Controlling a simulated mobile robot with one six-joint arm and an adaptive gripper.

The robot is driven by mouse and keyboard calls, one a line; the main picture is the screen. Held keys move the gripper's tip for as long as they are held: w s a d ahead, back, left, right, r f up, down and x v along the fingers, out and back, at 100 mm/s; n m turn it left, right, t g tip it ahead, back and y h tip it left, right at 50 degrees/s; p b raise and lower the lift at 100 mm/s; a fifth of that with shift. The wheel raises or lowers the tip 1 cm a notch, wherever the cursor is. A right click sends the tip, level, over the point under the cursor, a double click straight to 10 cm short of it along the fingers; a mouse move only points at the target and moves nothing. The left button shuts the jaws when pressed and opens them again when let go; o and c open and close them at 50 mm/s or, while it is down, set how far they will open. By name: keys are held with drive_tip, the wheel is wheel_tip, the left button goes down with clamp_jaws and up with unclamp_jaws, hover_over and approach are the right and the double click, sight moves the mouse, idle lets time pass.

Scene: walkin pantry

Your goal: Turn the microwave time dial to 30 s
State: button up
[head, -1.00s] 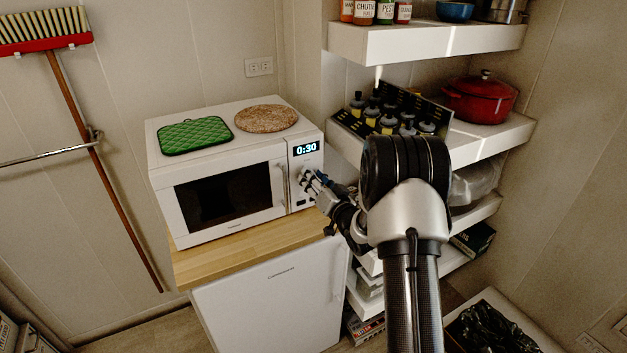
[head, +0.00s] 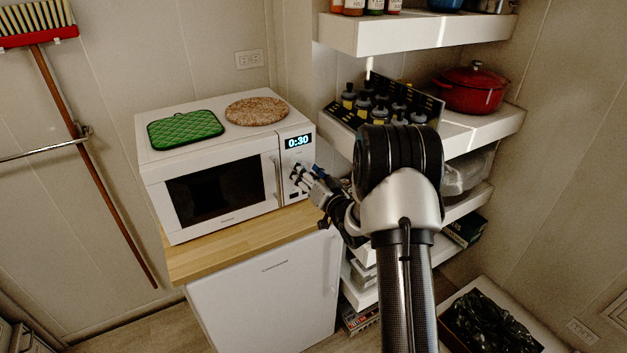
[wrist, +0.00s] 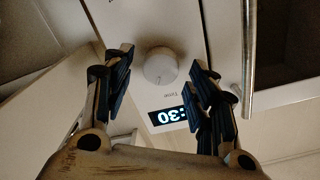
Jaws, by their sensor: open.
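The white microwave (head: 157,203) stands on a wood-topped cabinet, and its lit display (head: 298,141) reads 0:30. In the wrist view the round time dial (wrist: 160,66) sits between and beyond my open fingertips, with clear gaps on both sides. The display (wrist: 167,115) shows upside down below it, partly covered by a finger. My gripper (head: 301,174) is in front of the control panel in the head view, and it also shows in the wrist view (wrist: 160,75), open and empty. The dial is hard to make out behind the fingers in the head view.
A green mat (head: 186,129) and a round cork mat (head: 256,111) lie on the microwave. The door handle (wrist: 249,60) runs close beside my fingers. Shelves with bottles and a red pot (head: 473,89) stand to the right.

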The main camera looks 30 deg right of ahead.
drive_tip(key=s, duration=1.1)
drive_tip(key=shift+s+d, duration=0.2)
drive_tip(key=shift+s, duration=0.05)
drive_tip(key=s+a+r+n+g+h, duration=0.3)
drive_tip(key=s+a+r+g, duration=0.3)
drive_tip(key=r, duration=0.3)
drive_tip(key=s+a+n+g, duration=0.1)
drive_tip(key=s+a, duration=0.3)
drive_tip(key=s, duration=0.4)
drive_tip(key=s+a+g+y, duration=0.1)
drive_tip(key=s+a+g, duration=0.3)
drive_tip(key=s, duration=0.5)
drive_tip(key=s+a+n+g+y, duration=0.1)
drive_tip(key=s+a+g, duration=0.1)
drive_tip(key=s+a, duration=0.4)
drive_tip(key=s, duration=0.3)
drive_tip(key=shift+s+r+n, duration=0.15)
drive_tip(key=shift+r+n, duration=0.15)
drive_tip(key=shift+r, duration=0.05)
